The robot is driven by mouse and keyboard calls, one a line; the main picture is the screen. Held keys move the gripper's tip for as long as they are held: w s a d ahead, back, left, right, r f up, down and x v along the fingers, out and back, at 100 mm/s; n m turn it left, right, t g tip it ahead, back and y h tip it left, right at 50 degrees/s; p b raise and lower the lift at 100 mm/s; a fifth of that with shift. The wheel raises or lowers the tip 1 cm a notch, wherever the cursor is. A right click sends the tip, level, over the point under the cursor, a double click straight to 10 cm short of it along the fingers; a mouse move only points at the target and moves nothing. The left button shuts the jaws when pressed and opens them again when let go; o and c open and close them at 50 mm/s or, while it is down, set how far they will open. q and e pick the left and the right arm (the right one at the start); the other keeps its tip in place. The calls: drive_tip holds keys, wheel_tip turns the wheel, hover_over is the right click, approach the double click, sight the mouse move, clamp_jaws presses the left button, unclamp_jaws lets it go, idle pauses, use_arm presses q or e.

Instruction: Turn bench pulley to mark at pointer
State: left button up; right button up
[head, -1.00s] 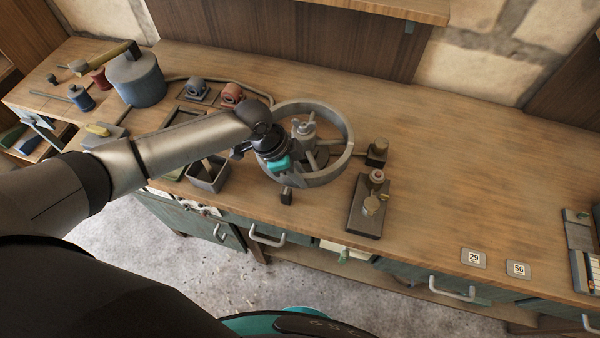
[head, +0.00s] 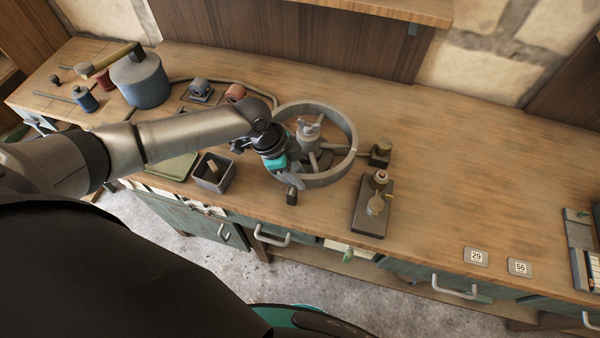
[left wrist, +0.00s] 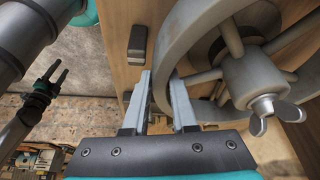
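The bench pulley (head: 346,171) is a grey spoked wheel lying flat on the bench, with a wing nut on its hub (head: 309,132). My left gripper (head: 284,174) is at its near left rim. In the left wrist view my left gripper (left wrist: 160,80) has its fingers apart, with the pulley rim (left wrist: 170,50) running between or just beyond the tips; contact cannot be told. A small dark block (head: 291,196) stands just outside the near rim, another (head: 380,152) at the right. I cannot tell which is the pointer, nor make out the mark.
A dark plate with posts (head: 371,215) lies right of the pulley. A grey open box (head: 213,183) stands to its left. Number tags 29 (head: 476,256) and 56 (head: 519,268) lie at the front edge. The bench right of the plate is mostly clear.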

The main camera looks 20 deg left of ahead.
use_arm(q)
drive_tip(key=o, duration=0.3)
drive_tip(key=shift+o, duration=0.2)
drive_tip(key=v, duration=1.5)
drive_tip(key=shift+r+p, duration=0.15)
drive_tip(key=shift+p, duration=0.25)
